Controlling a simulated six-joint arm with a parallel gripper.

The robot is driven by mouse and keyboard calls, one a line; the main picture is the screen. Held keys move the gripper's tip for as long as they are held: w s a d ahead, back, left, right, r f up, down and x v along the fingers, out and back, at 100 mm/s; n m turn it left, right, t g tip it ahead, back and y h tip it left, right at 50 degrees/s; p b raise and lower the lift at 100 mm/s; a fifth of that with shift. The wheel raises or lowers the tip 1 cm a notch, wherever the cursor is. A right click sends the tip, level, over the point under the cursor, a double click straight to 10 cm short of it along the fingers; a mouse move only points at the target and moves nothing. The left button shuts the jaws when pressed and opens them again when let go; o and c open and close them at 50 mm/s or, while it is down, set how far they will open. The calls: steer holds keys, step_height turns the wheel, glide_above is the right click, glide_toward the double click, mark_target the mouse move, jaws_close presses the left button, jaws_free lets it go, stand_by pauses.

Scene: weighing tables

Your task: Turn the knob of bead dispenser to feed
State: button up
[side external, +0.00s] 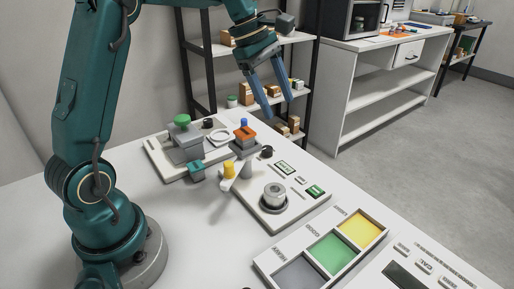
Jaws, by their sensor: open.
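A small dispenser-like unit (245,147) with an orange top stands at the back of a white base plate (303,207). A yellow knob (229,170) stands at its front left, beside a pale chute-like arm. A blue knob (244,122) shows behind the orange top and a black knob (267,152) to its right. I cannot tell which knob is the feed knob. A metal cup (273,194) sits at the front of the plate. My gripper (277,107) is open and empty, pointing down, above and to the right of the orange top, apart from everything.
A grey device with a green knob (182,121) stands behind left. A tray with grey, green and yellow compartments (283,249) lies front right, next to a panel (412,272) with a dark display. Shelves stand behind. The white table's front left is clear.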

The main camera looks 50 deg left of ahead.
mark_target(267, 148)
steer(key=a+f+n, duration=0.1)
steer(key=a+f, duration=0.1)
steer(key=w+a+f+n, duration=0.1)
steer(key=a+f, duration=0.1)
steer(key=w+a+f+g, duration=0.1)
steer(key=f, duration=0.2)
steer(key=shift+w+a+f+n+h, duration=0.1)
steer(key=shift+w+a+n+h, duration=0.1)
steer(key=shift+a+n+h, duration=0.2)
steer(key=shift+n+h, duration=0.3)
steer(key=shift+n, duration=0.2)
steer(key=f, duration=0.1)
steer(key=a+f, duration=0.1)
steer(key=s+a+f, duration=0.1)
steer(key=shift+f, duration=0.4)
steer(key=shift+x, duration=2.45)
